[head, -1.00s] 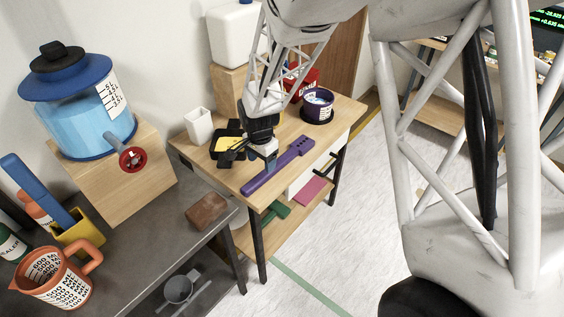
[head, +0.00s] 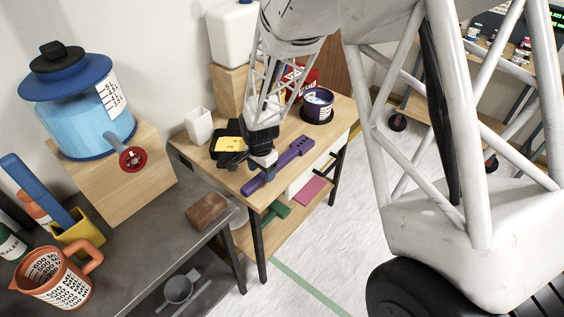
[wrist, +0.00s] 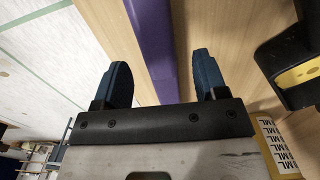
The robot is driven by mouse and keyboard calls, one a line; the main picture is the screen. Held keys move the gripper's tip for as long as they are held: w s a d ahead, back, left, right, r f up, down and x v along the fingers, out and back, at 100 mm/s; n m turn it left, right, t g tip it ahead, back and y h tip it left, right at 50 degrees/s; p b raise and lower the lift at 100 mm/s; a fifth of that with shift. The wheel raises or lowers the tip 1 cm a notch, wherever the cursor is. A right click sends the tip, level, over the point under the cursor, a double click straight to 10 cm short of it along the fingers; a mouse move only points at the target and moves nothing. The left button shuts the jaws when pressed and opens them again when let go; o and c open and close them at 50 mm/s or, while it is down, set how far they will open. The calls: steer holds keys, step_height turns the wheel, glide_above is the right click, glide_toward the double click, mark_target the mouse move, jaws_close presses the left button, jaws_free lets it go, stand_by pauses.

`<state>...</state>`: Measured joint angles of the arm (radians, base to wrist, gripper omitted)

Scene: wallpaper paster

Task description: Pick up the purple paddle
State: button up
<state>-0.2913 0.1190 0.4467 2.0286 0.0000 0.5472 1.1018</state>
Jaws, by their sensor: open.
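The purple paddle (head: 290,160) lies flat on the small wooden table (head: 325,134), along its front side. It also shows in the wrist view (wrist: 153,40) as a purple bar running between the two fingers. My gripper (wrist: 162,80) is open, with a dark blue finger on each side of the bar. In the head view my gripper (head: 267,168) is low at the paddle's near part and hides some of it. I cannot tell whether the fingers touch the paddle or how far they reach down around it.
A black tray with a yellow inside (head: 229,145) stands left of my gripper. A white cup (head: 198,126) is behind it. A dark purple can (head: 317,105) stands at the table's far right. A brown brick (head: 207,211) lies on the grey bench.

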steer(key=shift+f, duration=1.35)
steer(key=shift+c, duration=0.5)
steer(key=c, duration=0.9)
steer(key=shift+r, duration=0.25)
steer(key=shift+r, duration=0.85)
steer(key=shift+s+d+r, duration=0.1)
steer(key=shift+s+r, duration=0.25)
steer(key=shift+r, duration=0.4)
steer(key=s+d, duration=0.1)
steer(key=s, duration=0.4)
steer(key=s+d+r, duration=0.1)
steer(key=s+d, duration=0.1)
steer(key=s, duration=0.2)
steer(key=s+d, duration=0.1)
steer(key=s, duration=0.4)
steer(key=shift+s+d+r, duration=0.15)
steer(key=shift+s+r, duration=0.05)
steer(key=shift+s, duration=0.15)
